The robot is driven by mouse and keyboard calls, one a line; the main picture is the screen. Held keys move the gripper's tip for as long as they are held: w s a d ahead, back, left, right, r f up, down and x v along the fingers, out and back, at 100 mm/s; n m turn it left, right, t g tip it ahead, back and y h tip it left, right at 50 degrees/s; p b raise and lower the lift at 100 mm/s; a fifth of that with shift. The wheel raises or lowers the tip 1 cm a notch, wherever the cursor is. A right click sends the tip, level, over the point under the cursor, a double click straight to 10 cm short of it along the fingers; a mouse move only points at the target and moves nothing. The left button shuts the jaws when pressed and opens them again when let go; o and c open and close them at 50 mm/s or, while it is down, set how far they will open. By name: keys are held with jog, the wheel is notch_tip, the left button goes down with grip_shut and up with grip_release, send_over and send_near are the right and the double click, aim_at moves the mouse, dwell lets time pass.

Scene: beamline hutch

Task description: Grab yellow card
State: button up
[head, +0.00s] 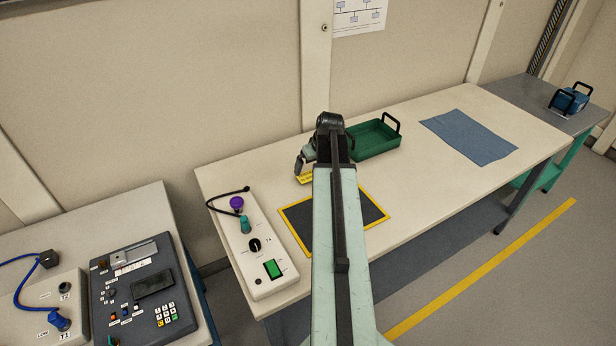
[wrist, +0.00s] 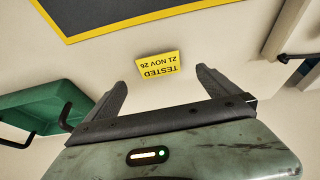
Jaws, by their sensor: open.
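The yellow card (wrist: 158,66) reads "TESTED 21 NOV 26", upside down in the wrist view. It appears just beyond and between the fingertips of my open gripper (wrist: 160,80), with pale table surface around it, and nothing is between the jaws. In the head view the yellow card (head: 305,178) shows as a small yellow patch above the dark mat, partly covered by my arm. My gripper (head: 301,168) is close above it there. Whether the fingers touch the card cannot be told.
A dark mat with a yellow border (head: 296,216) lies in front of the card. A green tray (head: 372,140) stands to the right, with a blue cloth (head: 468,136) farther right. A white control box (head: 243,250) with a purple knob is at the left. Table space between tray and cloth is clear.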

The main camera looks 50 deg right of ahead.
aim_at(308, 176)
jog(key=shift+s+b+x, duration=0.2)
jog(key=shift+b+x, duration=0.8)
jog(key=shift+x, duration=0.4)
jog(key=b+x, duration=0.4)
jog(key=x, duration=0.1)
jog(key=shift+r, duration=0.25)
jog(key=c, duration=1.4)
